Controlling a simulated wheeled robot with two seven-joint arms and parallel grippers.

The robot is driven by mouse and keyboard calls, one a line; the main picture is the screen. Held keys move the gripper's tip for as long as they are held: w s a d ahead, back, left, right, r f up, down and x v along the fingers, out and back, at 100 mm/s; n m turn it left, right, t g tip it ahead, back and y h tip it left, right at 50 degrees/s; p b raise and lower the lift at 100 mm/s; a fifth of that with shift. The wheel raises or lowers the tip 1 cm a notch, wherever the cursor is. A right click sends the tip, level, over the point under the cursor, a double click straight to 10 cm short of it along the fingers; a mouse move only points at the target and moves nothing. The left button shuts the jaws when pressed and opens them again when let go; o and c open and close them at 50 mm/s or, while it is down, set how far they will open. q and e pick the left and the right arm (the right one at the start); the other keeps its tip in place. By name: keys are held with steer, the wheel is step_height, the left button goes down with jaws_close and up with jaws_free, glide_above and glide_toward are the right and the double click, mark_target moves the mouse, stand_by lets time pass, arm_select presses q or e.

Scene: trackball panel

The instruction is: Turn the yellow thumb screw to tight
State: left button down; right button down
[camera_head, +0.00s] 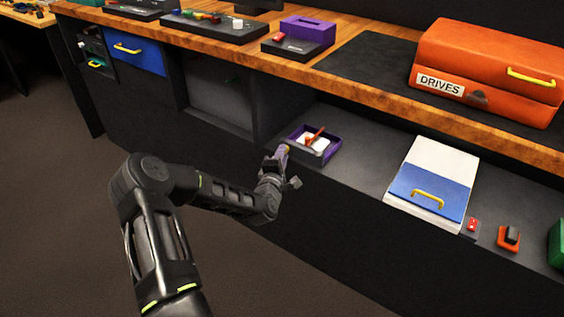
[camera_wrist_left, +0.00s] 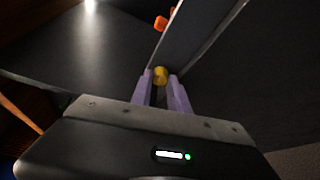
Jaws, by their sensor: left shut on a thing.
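The yellow thumb screw (camera_wrist_left: 160,75) shows in the left wrist view as a small round yellow knob between the tips of my purple fingers. My left gripper (camera_wrist_left: 161,84) is shut on it. In the head view my left gripper (camera_head: 282,152) is at the front edge of the low shelf, beside the purple tray. The screw's thread and any tight mark are hidden, so I cannot tell how far it is turned. My right gripper is not in view.
A purple tray (camera_head: 334,154) with white and orange things sits just beyond my left gripper. A white and blue box (camera_head: 428,190) with a yellow handle stands on the shelf to the right. The wooden bench edge (camera_head: 345,83) overhangs behind. The shelf between tray and box is clear.

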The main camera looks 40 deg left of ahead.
arm_select(q)
steer(key=n+t+h+b, duration=0.1)
steer(key=n+h+b, duration=0.3)
steer(key=n+b, duration=0.3)
steer(key=a+n+t+h+b, duration=0.1)
steer(key=n+h+b, duration=0.3)
steer(key=n, duration=0.9)
steer(key=a+n+t+h+b, duration=0.1)
steer(key=n+h+b, duration=0.4)
steer(key=n+b, duration=0.4)
steer(key=shift+f+n+b, duration=0.4)
steer(key=shift+n, duration=0.1)
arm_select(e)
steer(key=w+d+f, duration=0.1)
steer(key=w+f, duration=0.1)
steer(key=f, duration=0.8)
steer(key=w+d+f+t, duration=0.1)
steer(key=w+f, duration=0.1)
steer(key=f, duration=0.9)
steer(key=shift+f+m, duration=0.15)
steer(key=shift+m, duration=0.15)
arm_select(q)
steer(key=c, duration=1.3)
jaws_free()
steer(key=shift+o, duration=0.2)
steer(key=shift+d+f, duration=0.1)
steer(key=shift+f, duration=0.05)
